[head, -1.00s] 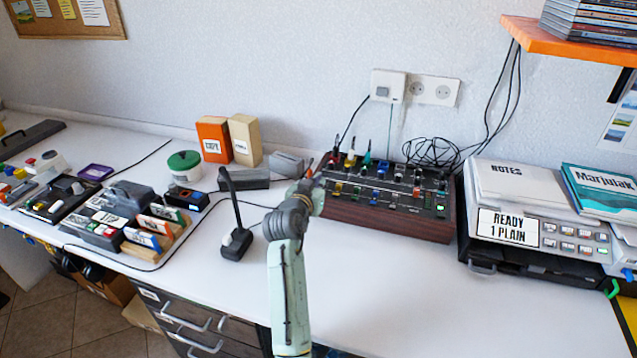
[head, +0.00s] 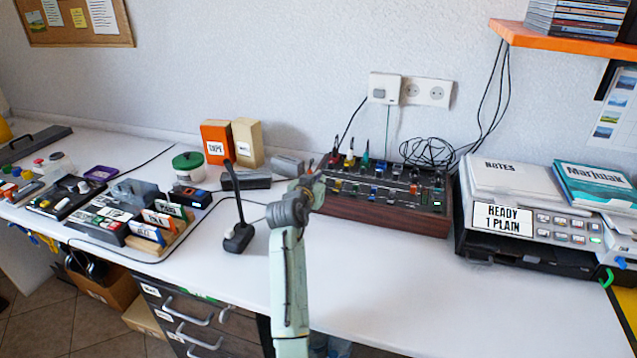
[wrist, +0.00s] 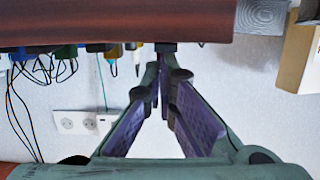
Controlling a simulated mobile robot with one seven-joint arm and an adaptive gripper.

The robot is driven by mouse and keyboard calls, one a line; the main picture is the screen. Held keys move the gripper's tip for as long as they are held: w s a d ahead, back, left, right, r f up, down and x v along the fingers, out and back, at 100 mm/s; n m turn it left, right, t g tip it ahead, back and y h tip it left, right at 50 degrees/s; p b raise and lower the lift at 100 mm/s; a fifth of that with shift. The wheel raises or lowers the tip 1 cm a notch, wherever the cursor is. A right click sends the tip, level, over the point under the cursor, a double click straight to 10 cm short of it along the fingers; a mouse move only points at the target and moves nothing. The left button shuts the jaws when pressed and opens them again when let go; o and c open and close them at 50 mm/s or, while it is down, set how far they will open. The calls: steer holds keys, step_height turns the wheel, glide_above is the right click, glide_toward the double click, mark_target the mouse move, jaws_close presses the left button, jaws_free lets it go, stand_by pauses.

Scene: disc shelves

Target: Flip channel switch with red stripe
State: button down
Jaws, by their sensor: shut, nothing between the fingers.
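The mixer panel (head: 385,213) with a dark wooden front stands against the wall. It carries rows of small coloured switches and knobs (head: 385,190). A red-tipped piece shows at its back left, but I cannot make out which switch has a red stripe. My gripper (head: 318,176) is at the panel's left end and partly hides it. In the wrist view the wooden front (wrist: 110,24) crosses the top, with coloured switch parts (wrist: 67,51) along its edge. There my gripper (wrist: 165,72) is shut and empty, its fingertips close to a dark piece; contact cannot be told.
A desk microphone (head: 238,235) stands left of my arm. The printer (head: 500,240) stands to the right of the panel. An orange shelf (head: 560,40) overhangs at upper right. The table front is clear.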

steer(key=r+p, duration=0.2)
steer(key=r, duration=0.1)
steer(key=r+p, duration=0.1)
steer(key=r, duration=0.1)
steer(key=shift+w+d+r, duration=0.1)
steer(key=shift+w+d, duration=0.1)
steer(key=shift+w, duration=0.05)
steer(key=shift+s+a+f+b, duration=0.2)
steer(key=shift+s+a+b, duration=0.1)
steer(key=shift+s+b, duration=0.25)
steer(key=shift+s+a+f+b, duration=0.15)
steer(key=shift+s+a+b, duration=0.1)
steer(key=shift+s+b, duration=0.3)
steer(key=r+b+v, duration=0.1)
steer(key=b+v, duration=0.1)
steer(key=v, duration=0.5)
steer(key=shift+s+r, duration=0.15)
steer(key=shift+r, duration=0.1)
